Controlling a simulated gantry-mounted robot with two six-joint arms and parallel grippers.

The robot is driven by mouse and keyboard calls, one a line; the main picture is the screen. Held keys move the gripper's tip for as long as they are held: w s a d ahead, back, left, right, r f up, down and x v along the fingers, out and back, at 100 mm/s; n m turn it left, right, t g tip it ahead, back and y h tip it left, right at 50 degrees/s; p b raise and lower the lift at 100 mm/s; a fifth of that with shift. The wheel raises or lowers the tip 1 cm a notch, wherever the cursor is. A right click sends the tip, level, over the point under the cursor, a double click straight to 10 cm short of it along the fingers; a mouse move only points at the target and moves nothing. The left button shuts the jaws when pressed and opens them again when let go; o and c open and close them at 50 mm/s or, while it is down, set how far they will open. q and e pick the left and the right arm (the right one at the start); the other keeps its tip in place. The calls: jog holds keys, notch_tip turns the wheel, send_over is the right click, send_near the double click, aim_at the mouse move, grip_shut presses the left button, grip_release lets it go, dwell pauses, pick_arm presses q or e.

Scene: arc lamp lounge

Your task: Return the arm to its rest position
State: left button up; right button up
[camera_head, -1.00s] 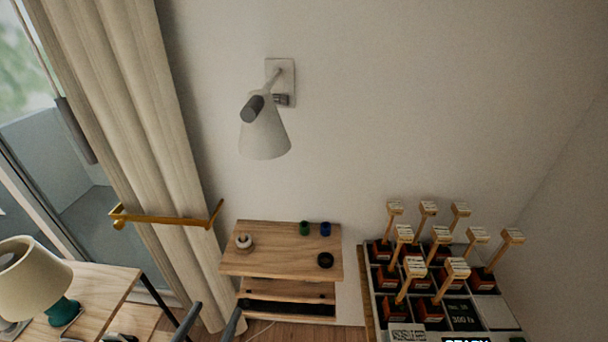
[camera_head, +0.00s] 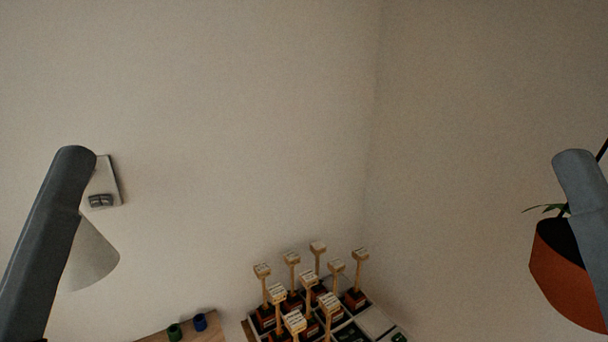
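A grey link of my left arm (camera_head: 45,240) rises from the lower left corner, its rounded end partly covering the wall lamp. A grey link of my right arm (camera_head: 580,190) shows at the right edge, in front of an orange pot. Neither gripper is in the picture, so whether they are open or hold anything is hidden.
The wall lamp (camera_head: 92,255) hangs at the left. A wooden shelf top (camera_head: 205,333) with a green cup (camera_head: 174,331) and a blue cup (camera_head: 200,322) is low. An orange plant pot (camera_head: 560,280) is at right. Bare wall fills the middle.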

notch_tip(320, 180, up, 20)
jog(key=p, duration=1.7)
jog(key=shift+p, duration=0.3)
jog(key=shift+r, duration=0.15)
dwell(2.4)
